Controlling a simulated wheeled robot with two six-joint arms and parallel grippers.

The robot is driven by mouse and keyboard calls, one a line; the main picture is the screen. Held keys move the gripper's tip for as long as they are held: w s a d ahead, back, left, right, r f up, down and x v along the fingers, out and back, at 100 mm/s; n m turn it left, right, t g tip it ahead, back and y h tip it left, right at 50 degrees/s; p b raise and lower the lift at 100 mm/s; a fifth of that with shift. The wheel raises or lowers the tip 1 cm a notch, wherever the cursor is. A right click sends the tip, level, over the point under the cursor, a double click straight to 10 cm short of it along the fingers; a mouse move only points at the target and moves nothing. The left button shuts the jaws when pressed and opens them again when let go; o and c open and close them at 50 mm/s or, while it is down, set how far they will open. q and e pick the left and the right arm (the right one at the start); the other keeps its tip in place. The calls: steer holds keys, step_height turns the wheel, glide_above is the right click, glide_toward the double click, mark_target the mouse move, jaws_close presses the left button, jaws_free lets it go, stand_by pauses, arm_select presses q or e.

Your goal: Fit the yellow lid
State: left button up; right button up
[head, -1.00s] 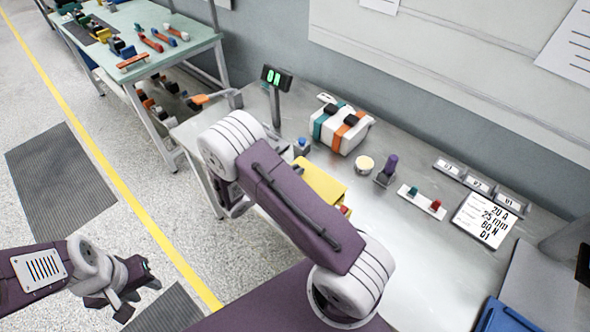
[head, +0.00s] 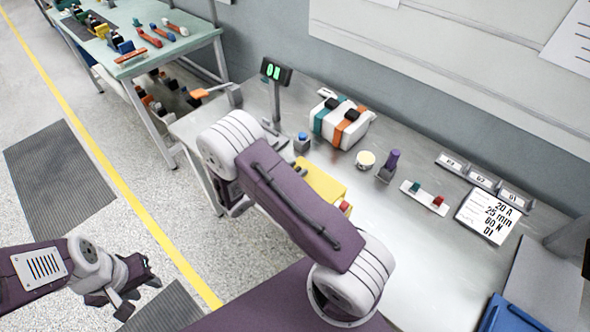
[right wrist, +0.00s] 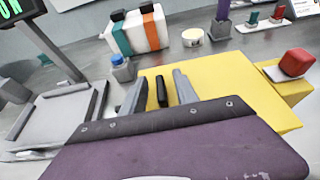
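The yellow lid (right wrist: 160,78) appears as a flat yellow panel on the bench in the right wrist view, with a small black upright piece (right wrist: 162,92) that looks like its handle. Yellow also shows in the head view (head: 322,180), partly hidden behind my right arm. My right gripper (right wrist: 158,92) has its two grey fingers apart, one on each side of the black piece in the picture. I cannot tell whether they touch it. In the head view the right gripper is hidden by my arm. My left gripper (head: 138,289) is over the floor at lower left, fingers apart and empty.
A grey fixture (right wrist: 50,115) stands left of the lid. A yellow block with a red button (right wrist: 293,65) is at its right. Behind are a blue-topped block (right wrist: 122,68), a striped white case (head: 340,122), a round pot (head: 366,159) and a display post (head: 276,72).

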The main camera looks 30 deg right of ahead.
steer(key=v, duration=0.9)
steer(key=shift+b, duration=0.35)
